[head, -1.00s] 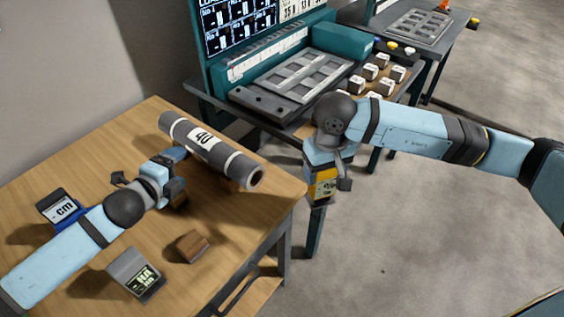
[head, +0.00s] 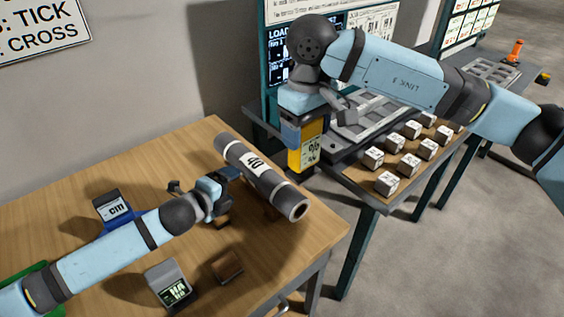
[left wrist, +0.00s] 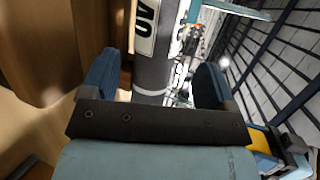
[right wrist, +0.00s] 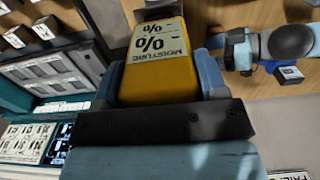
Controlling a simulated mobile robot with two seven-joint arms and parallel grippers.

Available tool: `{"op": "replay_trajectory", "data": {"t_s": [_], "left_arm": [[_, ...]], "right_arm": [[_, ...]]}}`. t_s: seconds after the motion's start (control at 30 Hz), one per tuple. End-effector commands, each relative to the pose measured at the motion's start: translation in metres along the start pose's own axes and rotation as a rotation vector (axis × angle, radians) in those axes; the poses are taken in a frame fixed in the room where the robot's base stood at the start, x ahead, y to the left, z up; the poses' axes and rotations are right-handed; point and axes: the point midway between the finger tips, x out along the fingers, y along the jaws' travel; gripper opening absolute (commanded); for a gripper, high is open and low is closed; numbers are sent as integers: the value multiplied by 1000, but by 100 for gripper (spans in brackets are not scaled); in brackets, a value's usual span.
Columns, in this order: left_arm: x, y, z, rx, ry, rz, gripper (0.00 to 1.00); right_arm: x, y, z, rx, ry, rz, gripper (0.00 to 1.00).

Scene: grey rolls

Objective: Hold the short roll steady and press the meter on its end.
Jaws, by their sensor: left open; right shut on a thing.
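The short grey roll (head: 262,177) marked "40" lies on the wooden table near its far right edge, with white bands near its ends. My left gripper (head: 226,178) is beside the roll. In the left wrist view its open fingers (left wrist: 153,85) stand on either side of the roll (left wrist: 153,70), and I cannot tell whether they touch it. The right wrist view shows the meter (right wrist: 157,60) marked "MOISTURE %".
A blue "cm" device (head: 113,208), a grey device with a green display (head: 168,283) and a brown block (head: 227,266) lie on the wooden table (head: 100,260). A bench with several labelled blocks (head: 387,183) and a grey tray (head: 375,115) stands behind to the right.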

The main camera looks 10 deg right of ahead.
Motion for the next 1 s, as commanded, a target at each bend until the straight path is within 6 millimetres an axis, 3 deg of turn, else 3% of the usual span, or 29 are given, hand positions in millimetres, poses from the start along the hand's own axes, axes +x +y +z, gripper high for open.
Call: {"op": "replay_trajectory", "data": {"t_s": [0.5,0.7,1.0], "left_arm": [[91,-1,-1,-1,1,-1,80],[106,-1,-1,0,1,-1,80],[108,-1,0,1,1,-1,80]], "right_arm": [[0,0,0,2,2,0,34],[0,0,0,2,2,-1,34],[0,0,0,2,2,-1,34]]}}
